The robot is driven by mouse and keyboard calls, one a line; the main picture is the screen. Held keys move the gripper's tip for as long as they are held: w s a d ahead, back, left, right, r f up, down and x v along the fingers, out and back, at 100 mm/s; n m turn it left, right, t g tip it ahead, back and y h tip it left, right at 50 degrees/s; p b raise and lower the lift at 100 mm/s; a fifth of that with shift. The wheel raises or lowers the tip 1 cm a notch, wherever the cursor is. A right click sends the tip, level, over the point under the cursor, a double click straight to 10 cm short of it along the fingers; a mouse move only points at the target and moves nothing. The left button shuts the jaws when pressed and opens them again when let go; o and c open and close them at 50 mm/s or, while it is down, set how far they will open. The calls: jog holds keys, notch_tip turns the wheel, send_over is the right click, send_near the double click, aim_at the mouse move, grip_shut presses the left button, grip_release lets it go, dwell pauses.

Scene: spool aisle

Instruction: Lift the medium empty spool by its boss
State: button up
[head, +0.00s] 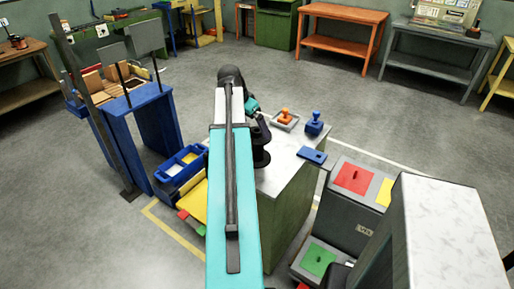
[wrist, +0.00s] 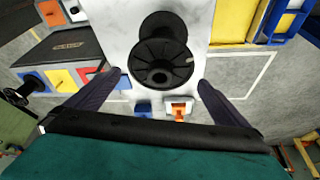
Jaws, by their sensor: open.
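A black empty spool (head: 261,150) stands on the pale top of a green cabinet (head: 290,172), partly hidden behind my arm. My gripper (wrist: 159,82) is open, with one dark finger on each side of the spool and visible space between. I cannot tell how high the fingers are above it. Another black spool (wrist: 20,92) shows at the far left of the wrist view; which one is medium is not certain.
On the cabinet top are an orange-handled stamp (head: 285,117), a blue one (head: 314,123) and a flat blue piece (head: 313,156). Grey boxes with coloured squares (head: 353,178) stand to the right. Blue bins (head: 180,165) stand left. Open floor lies behind.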

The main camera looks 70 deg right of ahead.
jog(key=shift+p+x, duration=0.75)
jog(key=shift+x, duration=1.85)
jog(key=shift+d, duration=0.15)
jog(key=shift+r, duration=0.1)
jog(key=c, duration=1.2)
